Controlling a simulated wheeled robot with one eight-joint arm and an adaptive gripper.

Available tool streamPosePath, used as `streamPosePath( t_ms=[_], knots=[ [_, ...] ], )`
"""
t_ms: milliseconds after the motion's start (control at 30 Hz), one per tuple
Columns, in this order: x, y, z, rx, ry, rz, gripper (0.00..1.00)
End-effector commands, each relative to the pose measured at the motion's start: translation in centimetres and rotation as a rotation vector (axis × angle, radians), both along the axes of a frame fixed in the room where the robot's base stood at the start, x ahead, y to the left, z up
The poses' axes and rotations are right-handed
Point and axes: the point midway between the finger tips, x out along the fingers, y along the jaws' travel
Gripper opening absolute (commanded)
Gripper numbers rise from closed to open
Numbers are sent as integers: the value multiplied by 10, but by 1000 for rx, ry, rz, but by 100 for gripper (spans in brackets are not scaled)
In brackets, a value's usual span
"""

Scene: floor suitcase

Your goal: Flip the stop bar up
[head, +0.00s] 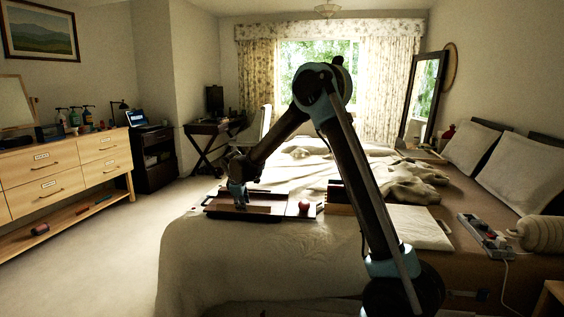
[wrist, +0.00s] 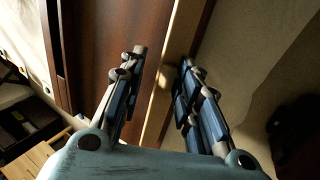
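My gripper (head: 237,196) points down over a low dark reddish-brown wooden board (head: 262,208) on the bed. In the wrist view my gripper (wrist: 162,62) is open, its two blue-grey fingers apart. A dark brown wooden surface (wrist: 110,25) lies beyond the left finger there. A lighter tan wooden strip (wrist: 185,38) runs between the fingers; I cannot tell whether they touch it. I cannot make out for sure which part is the stop bar. A red round object (head: 305,208) sits at the board's right end.
A dark box (head: 339,193) stands right of the board, with a pale flat panel (head: 418,227) beyond it. Rumpled cloth (head: 395,182) lies behind. A power strip (head: 483,236) is at the bed's right side. Carpet (head: 120,245) is clear on the left, before a dresser (head: 60,170).

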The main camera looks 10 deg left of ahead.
Motion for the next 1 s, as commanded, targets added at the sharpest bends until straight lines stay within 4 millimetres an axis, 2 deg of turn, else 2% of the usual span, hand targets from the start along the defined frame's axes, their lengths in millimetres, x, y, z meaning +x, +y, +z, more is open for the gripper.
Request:
streamPosePath(
  t_ms=[300,567,1000],
  knots=[
    [14,0,-4,-1,292,-3,30],
    [20,0,-7,-2,464,-1,30],
    [18,0,58,-2,454,0,30]
  ],
)
